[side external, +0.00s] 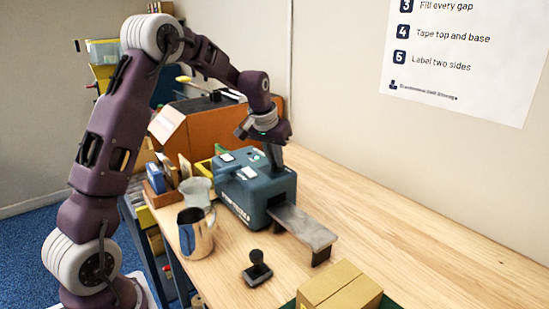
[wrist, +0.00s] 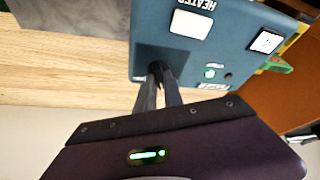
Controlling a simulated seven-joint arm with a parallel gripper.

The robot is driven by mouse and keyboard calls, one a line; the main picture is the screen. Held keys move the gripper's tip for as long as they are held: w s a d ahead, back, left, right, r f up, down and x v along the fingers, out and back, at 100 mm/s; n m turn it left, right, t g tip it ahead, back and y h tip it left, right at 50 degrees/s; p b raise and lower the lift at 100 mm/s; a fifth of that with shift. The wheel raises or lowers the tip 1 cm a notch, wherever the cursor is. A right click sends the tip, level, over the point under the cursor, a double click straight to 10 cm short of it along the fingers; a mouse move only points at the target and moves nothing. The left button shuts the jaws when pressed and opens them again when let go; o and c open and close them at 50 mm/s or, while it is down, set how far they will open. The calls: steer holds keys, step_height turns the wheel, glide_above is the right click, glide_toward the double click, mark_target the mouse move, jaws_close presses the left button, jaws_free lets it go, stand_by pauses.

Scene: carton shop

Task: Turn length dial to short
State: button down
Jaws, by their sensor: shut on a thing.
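The blue-grey tape machine (side external: 240,203) stands on the wooden bench, and its top panel (wrist: 228,58) fills the upper middle of the wrist view. My gripper (side external: 273,163) reaches down to the machine's top from above. In the wrist view my gripper (wrist: 159,72) is shut at a dark recessed patch on the panel, with its fingertips on the length dial. The dial is almost wholly hidden by the fingertips, so its pointer and setting cannot be read. A white button (wrist: 190,24) beside a HEATER label and a second white switch (wrist: 266,41) sit nearby.
A grey outfeed plate (side external: 305,228) extends from the machine's front. A steel pitcher (side external: 196,238), a clear jug (side external: 198,187) and a black hand stamp (side external: 257,270) stand nearby. A carton (side external: 340,290) lies at the front. The bench right of the machine is clear.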

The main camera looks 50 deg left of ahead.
mark_target(275, 175)
steer(key=shift+w+n+g+y, duration=0.1)
steer(key=shift+n+g+y, duration=0.4)
steer(key=shift+n, duration=1.4)
steer(key=c, duration=1.5)
jaws_free()
steer(key=shift+o, duration=0.2)
steer(key=v, duration=0.7)
steer(key=shift+d, duration=0.15)
